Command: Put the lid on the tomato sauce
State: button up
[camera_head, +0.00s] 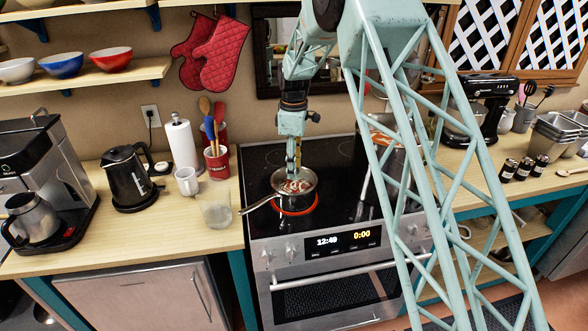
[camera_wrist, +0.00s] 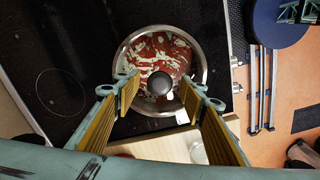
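A small steel saucepan (camera_head: 275,203) with red, pale-streaked contents sits on the stove over a glowing red ring. In the wrist view the saucepan's round rim (camera_wrist: 203,55) surrounds the red sauce. A dark round knob (camera_wrist: 160,83) shows over the middle, apparently on a clear lid (camera_wrist: 158,50); I cannot tell exactly how the lid meets the rim. My gripper (camera_head: 294,166) points straight down just above the saucepan. In the wrist view its yellow-padded fingers (camera_wrist: 160,92) are spread on either side of the knob with gaps, holding nothing.
A larger pot (camera_head: 383,128) with red contents stands at the back right of the stove, partly hidden by my arm. The saucepan's handle (camera_head: 258,204) points left. A clear glass (camera_head: 216,207), white mug (camera_head: 187,181) and black kettle (camera_head: 127,178) stand on the left counter.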

notch_tip(320, 180, up, 11)
jog(key=shift+r, duration=0.15)
dwell(0.5)
dwell(0.4)
jog(key=s+d+r+m+t+b, duration=0.1)
jog(key=s+d+r+m+b, duration=0.15)
jog(key=s+d+r, duration=0.5)
jog(key=s+d+r+m+b, duration=0.1)
jog(key=s+d+r+m, duration=0.3)
jog(key=s, duration=0.7)
jog(key=s+d+r+m+t+b, duration=0.1)
jog(key=s+d+r+m, duration=0.1)
jog(key=s+d+r, duration=0.6)
jog(key=s+d+f+m+b, duration=0.1)
jog(key=s+d+f+m, duration=0.1)
jog(key=s, duration=1)
jog(key=s+d+f+m+t+b, duration=0.1)
jog(key=s+d+f+m+b, duration=0.1)
jog(key=s, duration=1)
jog(key=s+d+f+m+t+b, duration=0.1)
jog(key=s+f+m, duration=0.3)
jog(key=s, duration=0.8)
jog(key=shift+s+d+b, duration=0.15)
jog(key=shift+d+b, duration=0.2)
jog(key=shift+d, duration=0.35)
jog(key=shift+c, duration=0.2)
